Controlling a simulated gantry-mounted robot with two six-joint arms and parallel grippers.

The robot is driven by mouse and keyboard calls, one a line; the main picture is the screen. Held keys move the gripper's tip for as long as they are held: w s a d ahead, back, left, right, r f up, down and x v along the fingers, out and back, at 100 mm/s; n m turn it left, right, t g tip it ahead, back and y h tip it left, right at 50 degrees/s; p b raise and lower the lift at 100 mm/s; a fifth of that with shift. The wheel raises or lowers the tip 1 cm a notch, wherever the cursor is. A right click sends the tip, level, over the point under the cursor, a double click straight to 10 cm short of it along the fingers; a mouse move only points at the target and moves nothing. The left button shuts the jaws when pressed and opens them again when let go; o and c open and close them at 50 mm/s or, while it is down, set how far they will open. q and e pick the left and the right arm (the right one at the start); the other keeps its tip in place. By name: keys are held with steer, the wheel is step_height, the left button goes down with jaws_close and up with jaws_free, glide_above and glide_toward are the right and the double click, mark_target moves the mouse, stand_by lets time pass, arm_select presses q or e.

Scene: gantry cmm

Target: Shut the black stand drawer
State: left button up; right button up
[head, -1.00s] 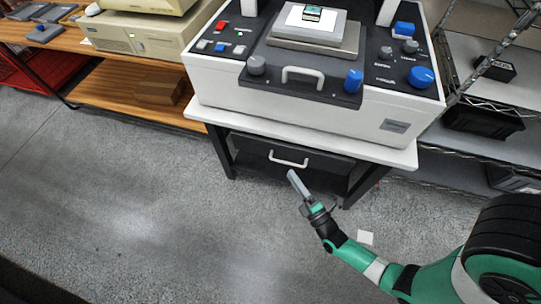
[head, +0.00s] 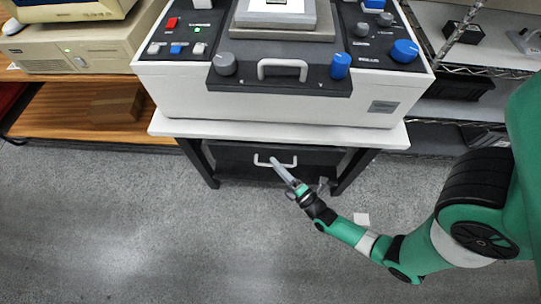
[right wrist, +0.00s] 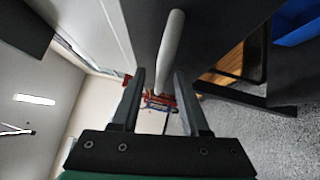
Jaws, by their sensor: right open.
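The black stand drawer (head: 240,160) sits under the white stand top in the head view. It has a pale bar handle (head: 262,163) on its front. My right gripper (head: 281,170) is at the right part of this handle. In the right wrist view the open right gripper (right wrist: 160,90) has its two fingers on either side of the pale handle (right wrist: 170,45), which runs away between them. I cannot tell whether the fingers touch it. The drawer front (right wrist: 210,30) shows dark beside the handle. My left gripper is not in view.
The white machine (head: 180,90) with knobs and its own handle stands on the white stand top (head: 290,132). A wooden shelf (head: 50,115) is to the left, a wire shelf (head: 490,58) to the right.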

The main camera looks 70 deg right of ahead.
steer(key=shift+w+d, duration=0.2)
steer(key=shift+w, duration=0.15)
steer(key=shift+s, duration=0.1)
steer(key=shift+c, duration=0.6)
jaws_close()
stand_by(0.6)
